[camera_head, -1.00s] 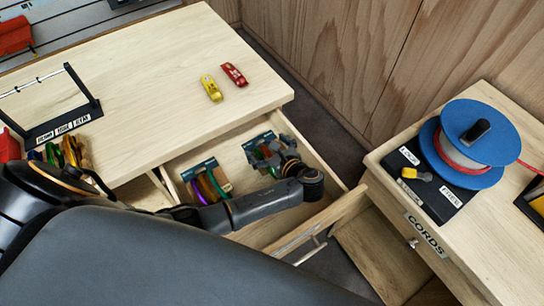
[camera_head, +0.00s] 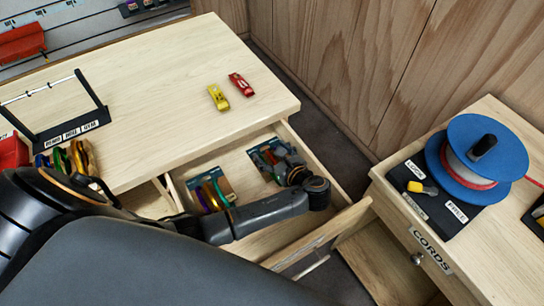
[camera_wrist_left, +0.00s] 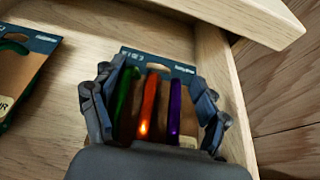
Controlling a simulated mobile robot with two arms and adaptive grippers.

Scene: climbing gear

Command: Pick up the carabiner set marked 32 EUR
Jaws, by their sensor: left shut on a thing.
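The open drawer (camera_head: 240,240) holds two carabiner sets on teal and brown cards. My left gripper (camera_head: 274,158) is down in the drawer, shut on the right-hand carabiner set (camera_head: 258,160). In the left wrist view, the gripper (camera_wrist_left: 155,100) has its fingers on both sides of this set's green, orange and purple carabiners (camera_wrist_left: 150,105). The held card's price label is mostly hidden. The other carabiner set (camera_head: 222,186) lies to the left in the drawer; its card (camera_wrist_left: 30,60) shows a label ending in "UR". My right gripper is not in view.
The drawer's walls (camera_wrist_left: 232,100) stand close around the gripper. On the table top (camera_head: 160,110) lie a yellow (camera_head: 218,97) and a red (camera_head: 241,84) device, with a black rack (camera_head: 70,130) at left. A cord spool (camera_head: 485,150) stands on the right cabinet.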

